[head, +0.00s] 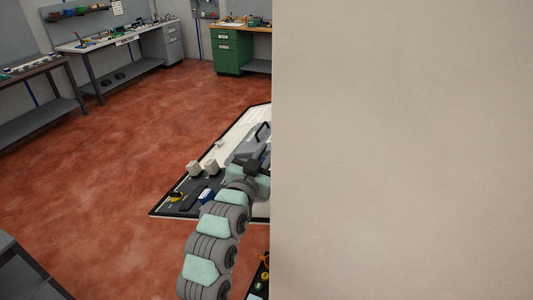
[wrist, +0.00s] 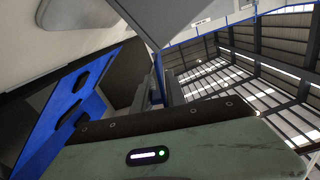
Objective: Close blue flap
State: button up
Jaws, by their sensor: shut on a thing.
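In the wrist view, my gripper (wrist: 160,85) reaches up from its pale green body, its two dark fingers close together. A thin blue edge, seemingly of the blue flap (wrist: 161,82), runs between the fingers, and they are shut on it. How far it sits between them is hard to see. A blue panel with dark oval slots (wrist: 78,112) stands to the left; I cannot tell if it joins the flap. In the head view, my gripper (head: 258,168) is at the grey equipment on the mat, and the flap cannot be made out.
A large beige surface fills the head view's right half and hides what lies behind it. A dark-edged mat (head: 165,209) carries two pale blocks (head: 203,167) and a small blue item (head: 207,196). A grey panel (wrist: 190,18) hangs close above my fingers. Red floor to the left is clear.

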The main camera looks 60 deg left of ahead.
jog(key=shift+s+a+n, duration=0.15)
jog(key=shift+n, duration=0.25)
grip_shut()
dwell(0.4)
jog(key=shift+s+a+r+n, duration=0.1)
jog(key=shift+s+a+n, duration=0.25)
jog(key=shift+n, duration=0.65)
jog(key=a+n, duration=0.1)
jog(key=n, duration=0.2)
jog(key=s+a+f+n, duration=0.1)
jog(key=n, duration=0.2)
jog(key=s+n, duration=0.1)
jog(key=n, duration=0.2)
jog(key=shift+s+a+f+p, duration=0.15)
jog(key=shift+s+a+p, duration=0.1)
jog(key=shift+a+p, duration=0.15)
jog(key=n, duration=0.1)
jog(key=f+n, duration=0.1)
jog(key=n, duration=0.1)
jog(key=shift+s+a+f+n+p, duration=0.15)
jog(key=shift+s+a+n+p, duration=0.15)
jog(key=shift+s+a, duration=0.1)
jog(key=shift+s+a+f+n+p, duration=0.1)
jog(key=shift+f+n+p, duration=0.2)
jog(key=shift+n, duration=0.6)
jog(key=shift+s+a+f+n+p, duration=0.1)
jog(key=shift+f+n, duration=0.25)
jog(key=shift+n, duration=0.55)
